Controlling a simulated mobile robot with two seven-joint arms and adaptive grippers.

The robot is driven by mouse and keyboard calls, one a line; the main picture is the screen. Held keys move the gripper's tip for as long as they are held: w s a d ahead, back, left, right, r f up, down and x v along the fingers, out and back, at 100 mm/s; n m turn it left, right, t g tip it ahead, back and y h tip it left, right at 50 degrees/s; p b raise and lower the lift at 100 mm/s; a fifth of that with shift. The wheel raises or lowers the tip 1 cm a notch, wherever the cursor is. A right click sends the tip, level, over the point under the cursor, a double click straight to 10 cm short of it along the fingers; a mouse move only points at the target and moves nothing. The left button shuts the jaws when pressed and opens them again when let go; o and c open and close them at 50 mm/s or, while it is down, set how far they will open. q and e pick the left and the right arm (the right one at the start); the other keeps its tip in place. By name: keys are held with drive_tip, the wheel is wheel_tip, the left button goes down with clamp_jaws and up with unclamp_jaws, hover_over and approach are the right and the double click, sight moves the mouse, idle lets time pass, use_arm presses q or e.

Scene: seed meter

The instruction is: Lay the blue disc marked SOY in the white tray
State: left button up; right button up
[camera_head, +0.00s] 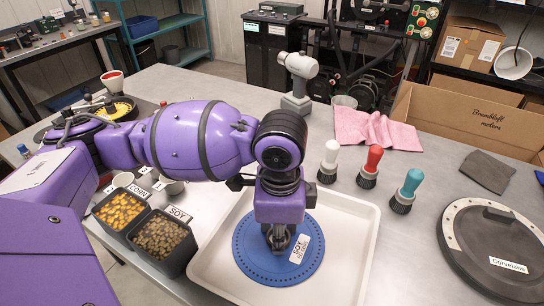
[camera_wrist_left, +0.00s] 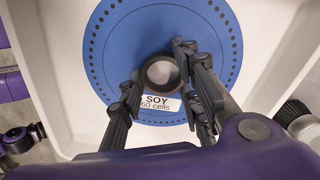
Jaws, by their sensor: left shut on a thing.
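The blue disc (camera_head: 254,256) has small holes around its edge and a white label reading SOY. It appears flat, inside the outline of the white tray (camera_head: 346,235); I cannot tell whether it rests on the tray floor. My left gripper (camera_head: 277,240) points down over the disc's middle and is shut on its dark round hub. The left wrist view shows the disc (camera_wrist_left: 118,42), the tray (camera_wrist_left: 66,105) and the fingers of the left gripper (camera_wrist_left: 160,70) on both sides of the hub. My right gripper is not in view.
Bins of corn (camera_head: 122,211) and soy (camera_head: 160,237) seeds stand left of the tray. White, red (camera_head: 370,166) and teal (camera_head: 407,191) handled brushes stand right of it. A dark round cover (camera_head: 495,246) lies at the far right. A pink cloth (camera_head: 375,128) lies behind.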

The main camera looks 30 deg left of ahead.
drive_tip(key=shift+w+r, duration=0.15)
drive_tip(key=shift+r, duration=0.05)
use_arm(q)
drive_tip(key=o, duration=1.2)
drive_tip(key=shift+f, duration=0.1)
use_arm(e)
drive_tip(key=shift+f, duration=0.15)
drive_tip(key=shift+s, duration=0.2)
use_arm(q)
wheel_tip(320, 180, up, 12)
drive_tip(key=shift+r+p, duration=0.2)
drive_tip(key=shift+p, duration=0.9)
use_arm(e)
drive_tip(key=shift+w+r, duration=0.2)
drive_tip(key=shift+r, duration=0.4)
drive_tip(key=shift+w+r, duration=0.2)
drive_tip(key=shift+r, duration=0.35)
